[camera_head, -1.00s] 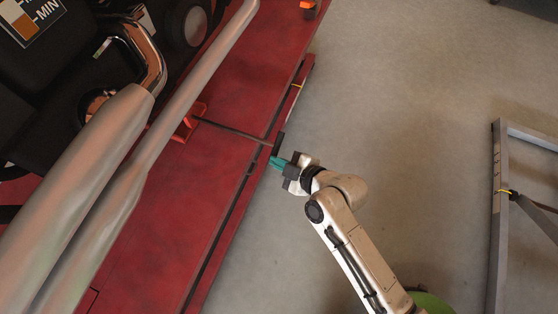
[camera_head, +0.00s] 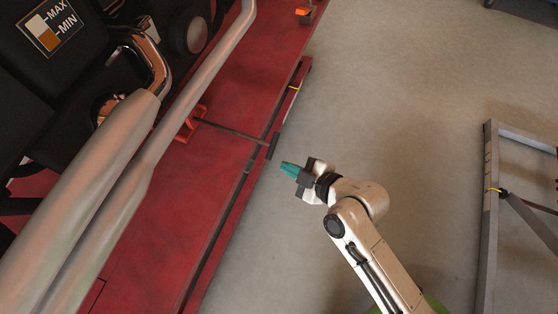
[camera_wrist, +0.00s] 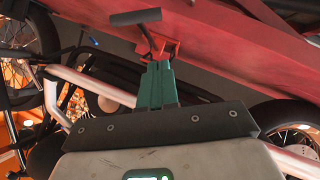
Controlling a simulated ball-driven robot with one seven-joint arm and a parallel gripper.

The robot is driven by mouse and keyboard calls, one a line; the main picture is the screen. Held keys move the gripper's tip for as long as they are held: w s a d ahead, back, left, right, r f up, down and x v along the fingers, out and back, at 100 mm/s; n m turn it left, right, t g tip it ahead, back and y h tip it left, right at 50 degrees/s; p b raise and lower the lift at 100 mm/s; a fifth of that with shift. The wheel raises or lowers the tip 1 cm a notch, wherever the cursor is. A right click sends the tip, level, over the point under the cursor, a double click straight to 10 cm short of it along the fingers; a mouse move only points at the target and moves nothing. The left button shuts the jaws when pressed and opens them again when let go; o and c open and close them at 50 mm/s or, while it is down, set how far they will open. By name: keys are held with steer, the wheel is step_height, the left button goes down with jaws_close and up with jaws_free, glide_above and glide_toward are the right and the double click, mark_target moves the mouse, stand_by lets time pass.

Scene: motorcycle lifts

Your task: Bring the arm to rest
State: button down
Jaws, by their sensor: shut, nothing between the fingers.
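My gripper (camera_head: 286,168) is shut and empty, its teal fingers together. In the head view it hangs over the grey floor, just right of the red lift's edge. The red motorcycle lift (camera_head: 215,150) runs diagonally up the picture. A thin bar with a dark crosspiece handle (camera_head: 273,145) sticks out from an orange-red bracket (camera_head: 190,125) on the lift. The fingertips are a short way from the handle, with a visible gap. In the wrist view the gripper (camera_wrist: 158,68) points toward the handle (camera_wrist: 136,17), which shows just beyond the fingertips.
A motorcycle with large silver exhaust pipes (camera_head: 150,160) stands on the lift at the left. A grey metal frame (camera_head: 488,210) stands on the floor at the right.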

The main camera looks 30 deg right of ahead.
steer(key=shift+v, duration=1.95)
steer(key=shift+d, duration=0.1)
steer(key=s+d+f+m+g+h, duration=0.1)
steer(key=s+d+m+g+h, duration=0.1)
steer(key=s+d+m+g, duration=0.3)
steer(key=s+d+f+m+g+h, duration=0.2)
steer(key=s+m+g, duration=0.3)
steer(key=s+m, duration=0.15)
step_height(320, 180, up, 13)
steer(key=s+p, duration=0.1)
steer(key=p, duration=1.2)
steer(key=shift+n+g, duration=0.3)
steer(key=shift+n, duration=0.05)
steer(key=shift+s, duration=0.1)
